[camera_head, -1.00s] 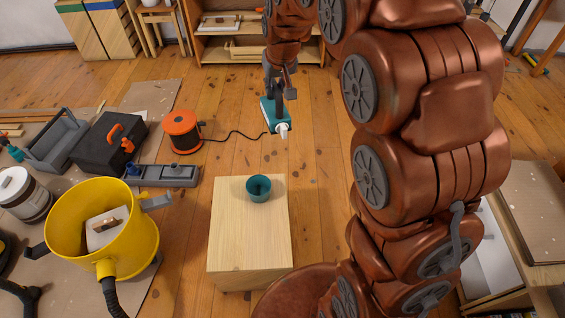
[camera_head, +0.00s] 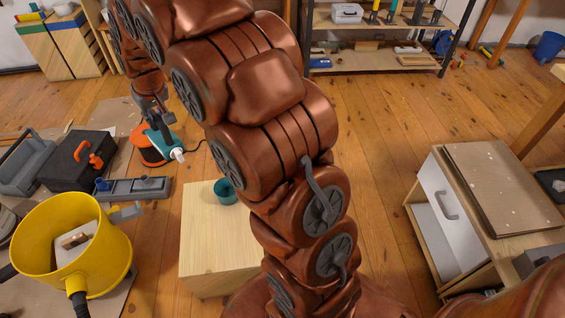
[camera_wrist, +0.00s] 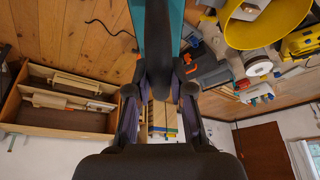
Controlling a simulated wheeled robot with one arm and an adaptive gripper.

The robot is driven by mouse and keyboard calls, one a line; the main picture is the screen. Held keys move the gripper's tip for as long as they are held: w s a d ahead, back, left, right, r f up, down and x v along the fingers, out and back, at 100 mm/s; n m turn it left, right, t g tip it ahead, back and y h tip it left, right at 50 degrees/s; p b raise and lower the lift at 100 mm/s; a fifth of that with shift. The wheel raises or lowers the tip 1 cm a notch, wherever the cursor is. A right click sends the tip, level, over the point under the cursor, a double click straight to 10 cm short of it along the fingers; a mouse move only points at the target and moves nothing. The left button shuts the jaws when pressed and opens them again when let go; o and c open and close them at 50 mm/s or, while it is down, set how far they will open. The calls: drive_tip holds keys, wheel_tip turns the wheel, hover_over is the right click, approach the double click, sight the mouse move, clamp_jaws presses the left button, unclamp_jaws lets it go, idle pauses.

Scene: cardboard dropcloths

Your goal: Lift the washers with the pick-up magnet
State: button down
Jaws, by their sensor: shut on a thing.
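My gripper (camera_head: 154,112) is shut on a teal tool with a white tip (camera_head: 163,139), held tilted in the air with the tip pointing down and right. I cannot tell for sure that this is the pick-up magnet. The wrist view shows the teal tool (camera_wrist: 152,35) between the dark fingers (camera_wrist: 158,85). A small teal cup (camera_head: 224,192) stands on a pale wooden block (camera_head: 212,255), in front and to the right of the tool. My arm stands close to the cup's right side in the head view. I see no washers, and the cup's inside is unclear.
A yellow bucket (camera_head: 122,262) stands left of the block. A grey tray-like holder (camera_head: 135,189), a black toolbox (camera_head: 72,168) and an orange cable reel (camera_head: 150,157) lie behind it. A low cabinet (camera_head: 430,195) stands at the right.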

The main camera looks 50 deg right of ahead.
drive_tip(key=w+d+f+m+b, duration=0.1)
drive_tip(key=w+d+f+b, duration=0.25)
drive_tip(key=d+f, duration=0.55)
drive_tip(key=w+d+f+b, duration=0.3)
drive_tip(key=d+f+b, duration=0.2)
drive_tip(key=d+f, duration=0.4)
drive_tip(key=w+d+f+m+b, duration=0.1)
drive_tip(key=w+d+f+b, duration=0.25)
drive_tip(key=d+f, duration=0.55)
drive_tip(key=s+d+f+b, duration=0.3)
drive_tip(key=d+f, duration=0.4)
drive_tip(key=f, duration=0.3)
drive_tip(key=s+d+f+m+h+b, duration=0.1)
drive_tip(key=s+d+f+b, duration=0.2)
drive_tip(key=d+f, duration=0.5)
drive_tip(key=s+d+f+m+b, duration=0.1)
drive_tip(key=s+d+f+b, duration=0.2)
drive_tip(key=f, duration=1.1)
drive_tip(key=d+b, duration=0.2)
drive_tip(key=d, duration=0.3)
drive_tip(key=shift+d, duration=0.15)
drive_tip(key=shift+s, duration=0.1)
